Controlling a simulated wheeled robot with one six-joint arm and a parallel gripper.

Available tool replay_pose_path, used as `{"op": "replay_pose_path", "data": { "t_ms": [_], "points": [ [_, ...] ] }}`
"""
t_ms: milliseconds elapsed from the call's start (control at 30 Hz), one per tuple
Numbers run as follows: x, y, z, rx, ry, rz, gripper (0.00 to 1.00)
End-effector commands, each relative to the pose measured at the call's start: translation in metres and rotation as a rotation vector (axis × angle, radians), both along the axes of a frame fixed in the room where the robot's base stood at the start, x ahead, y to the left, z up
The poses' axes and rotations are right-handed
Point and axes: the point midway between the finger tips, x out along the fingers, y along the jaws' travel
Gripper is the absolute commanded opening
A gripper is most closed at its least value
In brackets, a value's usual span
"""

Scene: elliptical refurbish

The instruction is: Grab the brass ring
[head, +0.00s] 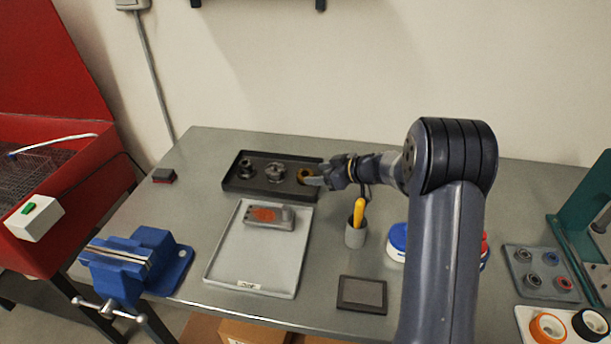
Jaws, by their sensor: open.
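The brass ring (305,174) lies at the right end of the black tray (232,184), near the back of the grey workbench. My gripper (318,180) is at the ring's right side, with its fingertips over the tray's right edge. The jaws are open. The fingers hide part of the ring's right side, and I cannot tell whether they touch it.
Dark metal parts (275,172) share the black tray. In front are a pale tray (228,270) with a grey block (268,216), a cup (355,236) with a yellow-handled tool, and a black pad (362,294). A blue vise (135,262) is at left.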

Motion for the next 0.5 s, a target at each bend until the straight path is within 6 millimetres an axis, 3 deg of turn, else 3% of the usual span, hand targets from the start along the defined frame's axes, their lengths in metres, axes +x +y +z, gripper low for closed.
{"op": "replay_pose_path", "data": {
  "t_ms": [200,500],
  "points": [
    [0.013,0.025,-0.010,0.000,0.002,0.003,0.56],
    [0.017,0.030,-0.015,-0.001,0.001,0.000,0.56]
  ]
}}
